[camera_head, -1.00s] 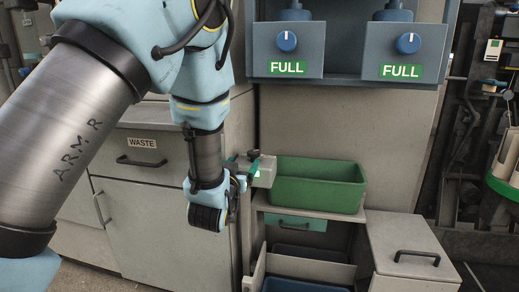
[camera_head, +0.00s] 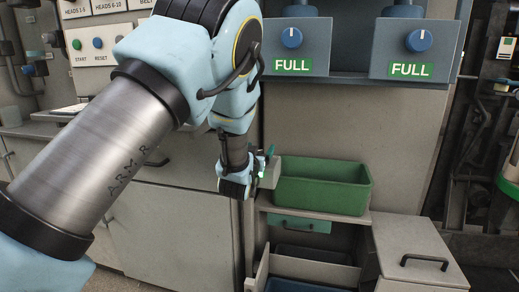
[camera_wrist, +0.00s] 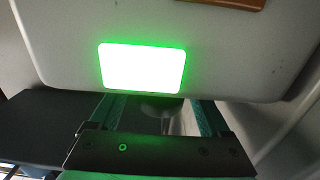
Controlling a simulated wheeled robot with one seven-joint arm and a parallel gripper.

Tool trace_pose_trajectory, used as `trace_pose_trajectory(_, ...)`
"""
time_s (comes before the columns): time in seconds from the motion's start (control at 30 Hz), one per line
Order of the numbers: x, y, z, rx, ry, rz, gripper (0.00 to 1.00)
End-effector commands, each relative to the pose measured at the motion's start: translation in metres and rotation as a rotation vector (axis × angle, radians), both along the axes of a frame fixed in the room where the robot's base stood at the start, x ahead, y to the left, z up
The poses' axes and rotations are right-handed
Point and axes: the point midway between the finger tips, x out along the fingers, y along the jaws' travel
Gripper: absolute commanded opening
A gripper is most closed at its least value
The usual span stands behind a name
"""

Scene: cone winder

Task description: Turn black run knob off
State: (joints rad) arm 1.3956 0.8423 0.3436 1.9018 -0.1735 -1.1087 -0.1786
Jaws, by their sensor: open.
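I cannot make out a black run knob in either view. My gripper (camera_head: 268,157) is low in the middle of the head view, beside the left end of a green bin; its teal fingers are small there. A small grey block (camera_head: 271,173) shows right by the fingers; whether they touch it is unclear. In the wrist view the teal fingers (camera_wrist: 160,118) are apart, with a dim rounded grey shape between them, too dark to identify. A grey surface (camera_wrist: 235,60) with a bright green-white lit rectangle (camera_wrist: 142,67) fills the view beyond them.
Two blue-grey boxes with blue knobs (camera_head: 292,38) (camera_head: 419,40) and FULL labels are at top. The green bin (camera_head: 325,188) sits on a shelf. A panel (camera_head: 98,52) with START and RESET buttons is upper left. A grey lidded box (camera_head: 420,245) stands lower right.

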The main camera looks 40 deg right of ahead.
Motion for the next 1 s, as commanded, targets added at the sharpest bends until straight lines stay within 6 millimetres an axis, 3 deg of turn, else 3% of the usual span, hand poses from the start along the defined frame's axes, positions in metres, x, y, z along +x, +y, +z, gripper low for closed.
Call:
trace_pose_trajectory(0.27, 0.001, -0.0014, 0.0, 0.0, 0.0, 0.0, 0.81)
trace_pose_trajectory(1.0, 0.0008, -0.0011, 0.0001, -0.001, 0.001, 0.0, 0.0)
